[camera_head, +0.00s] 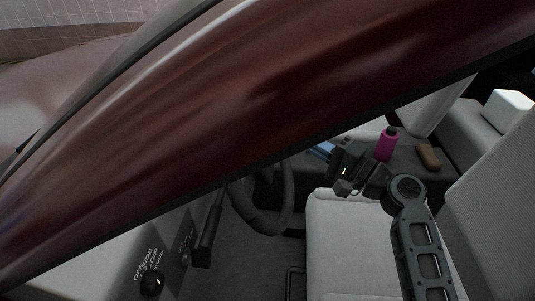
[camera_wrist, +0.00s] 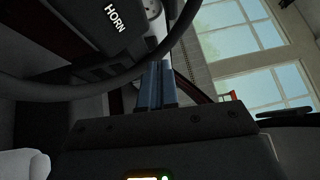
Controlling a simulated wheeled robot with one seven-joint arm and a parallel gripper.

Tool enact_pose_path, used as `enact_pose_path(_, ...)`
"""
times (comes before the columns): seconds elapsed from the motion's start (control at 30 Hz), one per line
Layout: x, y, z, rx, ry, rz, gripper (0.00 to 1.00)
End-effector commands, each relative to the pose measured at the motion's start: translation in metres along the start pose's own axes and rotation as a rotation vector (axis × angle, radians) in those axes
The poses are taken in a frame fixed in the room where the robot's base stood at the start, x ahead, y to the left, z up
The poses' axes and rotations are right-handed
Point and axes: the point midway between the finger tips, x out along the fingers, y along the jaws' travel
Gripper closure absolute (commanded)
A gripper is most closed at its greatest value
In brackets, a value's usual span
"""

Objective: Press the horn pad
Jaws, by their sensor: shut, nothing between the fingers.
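The horn pad (camera_wrist: 114,18) shows at the top of the wrist view as a dark surface with white HORN lettering. In the head view it cannot be made out. The dark steering wheel (camera_head: 248,208) is partly hidden behind the dark red car frame; its rim also crosses the wrist view (camera_wrist: 95,92). My gripper (camera_head: 322,148) is inside the car, to the right of the wheel, above the seats. Its blue-grey fingers (camera_wrist: 156,75) are together and empty. Their tips are close to the rim, below and right of the HORN lettering; I cannot tell whether they touch.
The dark red car frame (camera_head: 240,80) crosses the head view. A grey seat (camera_head: 345,235) lies under my arm. A magenta bottle (camera_head: 387,144) and a brown block (camera_head: 428,156) stand behind my gripper. A knob (camera_head: 152,283) is on the panel at lower left.

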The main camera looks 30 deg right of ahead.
Motion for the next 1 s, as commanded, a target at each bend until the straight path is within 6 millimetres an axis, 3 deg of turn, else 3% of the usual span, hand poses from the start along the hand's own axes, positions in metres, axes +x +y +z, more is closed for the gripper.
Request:
enact_pose_path(0.5, 0.042, 0.032, 0.031, -0.001, -0.001, 0.000, 1.00)
enact_pose_path(1.0, 0.046, 0.034, 0.034, 0.000, 0.000, 0.000, 1.00)
